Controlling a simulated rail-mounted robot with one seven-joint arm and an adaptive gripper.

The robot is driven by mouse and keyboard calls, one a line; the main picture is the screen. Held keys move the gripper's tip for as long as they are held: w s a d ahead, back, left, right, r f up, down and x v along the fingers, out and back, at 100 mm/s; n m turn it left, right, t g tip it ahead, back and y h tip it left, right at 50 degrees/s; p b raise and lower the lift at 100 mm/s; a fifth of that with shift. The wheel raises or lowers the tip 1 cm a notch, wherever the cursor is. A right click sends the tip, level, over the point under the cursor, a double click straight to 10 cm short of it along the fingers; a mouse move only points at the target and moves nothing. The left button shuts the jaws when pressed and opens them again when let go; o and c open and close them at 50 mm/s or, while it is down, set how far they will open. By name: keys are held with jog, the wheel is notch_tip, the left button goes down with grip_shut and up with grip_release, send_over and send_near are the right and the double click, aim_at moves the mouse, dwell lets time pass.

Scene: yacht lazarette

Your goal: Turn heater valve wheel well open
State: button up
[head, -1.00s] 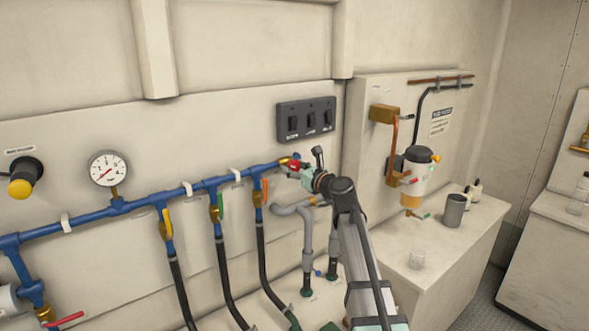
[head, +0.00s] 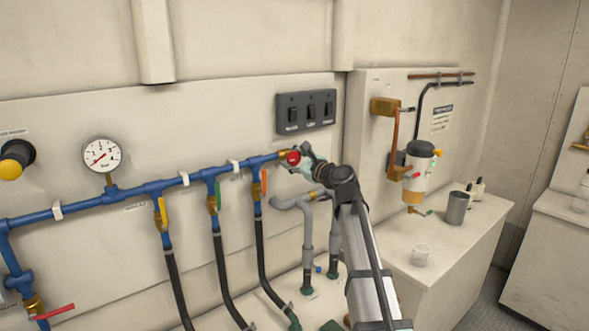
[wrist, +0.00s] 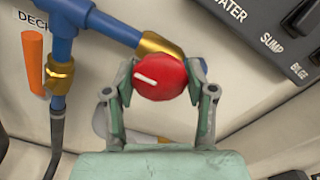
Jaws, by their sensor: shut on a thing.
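The heater valve wheel is a round red wheel (head: 293,158) with a brass body at the right end of the blue pipe (head: 150,189). In the wrist view the red wheel (wrist: 160,77) faces me and carries a white line slanting from upper left to lower right. My gripper (wrist: 160,88) is shut on the wheel, one finger at its left side and one at its right. In the head view my gripper (head: 299,162) reaches the wheel from the right.
A switch panel (head: 306,111) is above the wheel. Valves with yellow, green and orange levers (head: 263,182) hang from the pipe to the left, with black hoses below. A pressure gauge (head: 102,154) is farther left. A counter (head: 430,240) with cups stands right.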

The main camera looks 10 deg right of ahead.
jog(key=n+b, duration=0.7)
jog(key=shift+w+f, duration=0.1)
jog(key=n+b, duration=0.8)
jog(key=b, duration=0.1)
jog(key=shift+n, duration=0.3)
jog(key=n+b, duration=0.1)
jog(key=n, duration=0.1)
jog(key=n+b, duration=0.1)
jog(key=b, duration=0.1)
jog(key=shift+r+n, duration=0.2)
jog(key=shift+n, duration=0.2)
jog(key=n+b, duration=0.3)
jog(key=shift+n+b, duration=0.3)
jog(key=shift+b, duration=0.1)
jog(key=n+b, duration=0.3)
jog(key=n, duration=0.1)
jog(key=shift+b, duration=0.3)
jog(key=shift+r+n+b, duration=0.2)
jog(key=shift+n+b, duration=0.75)
jog(key=shift+n, duration=0.65)
